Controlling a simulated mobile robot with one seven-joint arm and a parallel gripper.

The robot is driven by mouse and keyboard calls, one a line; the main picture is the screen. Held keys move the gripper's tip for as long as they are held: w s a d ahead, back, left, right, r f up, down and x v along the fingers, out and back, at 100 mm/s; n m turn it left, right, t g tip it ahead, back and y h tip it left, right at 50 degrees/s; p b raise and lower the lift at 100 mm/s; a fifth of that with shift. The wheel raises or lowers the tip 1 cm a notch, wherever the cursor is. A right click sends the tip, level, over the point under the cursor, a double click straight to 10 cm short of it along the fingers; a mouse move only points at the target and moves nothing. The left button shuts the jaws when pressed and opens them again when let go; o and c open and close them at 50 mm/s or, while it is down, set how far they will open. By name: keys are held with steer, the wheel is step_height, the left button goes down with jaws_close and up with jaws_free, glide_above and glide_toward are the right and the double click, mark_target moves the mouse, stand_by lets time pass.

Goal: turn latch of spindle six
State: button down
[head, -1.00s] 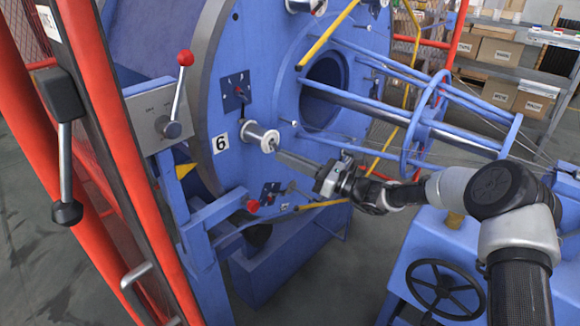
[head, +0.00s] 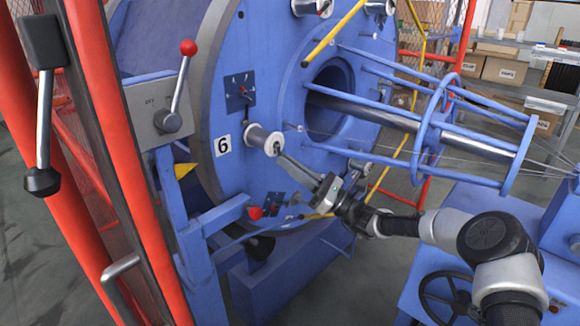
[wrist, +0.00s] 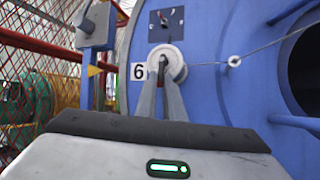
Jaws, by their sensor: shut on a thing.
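Spindle six (head: 262,140) is a pale spool on the blue disc, just right of the label "6" (head: 222,145). It also shows in the wrist view (wrist: 171,58). Its latch (wrist: 162,66) is a small dark piece at the centre of the spool's face, between my fingertips. My gripper (head: 280,152) reaches in from the lower right, its long grey fingers at the spool's face. In the wrist view my gripper (wrist: 163,76) is shut on the latch. The fingertips hide part of the latch, so its exact angle is hard to tell.
A dial plate (head: 240,92) sits above the spool, and a red-knobbed lever (head: 187,48) stands left. A wire runs right from the spool to a small guide (wrist: 234,61). Blue cage bars (head: 440,110) and a yellow rail (head: 332,35) stand nearby.

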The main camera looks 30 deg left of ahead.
steer(key=shift+f, duration=0.1)
steer(key=c, duration=1.9)
jaws_free()
steer(key=shift+o, duration=0.2)
steer(key=p+v, duration=0.2)
steer(key=v, duration=1.5)
steer(key=shift+d, duration=0.25)
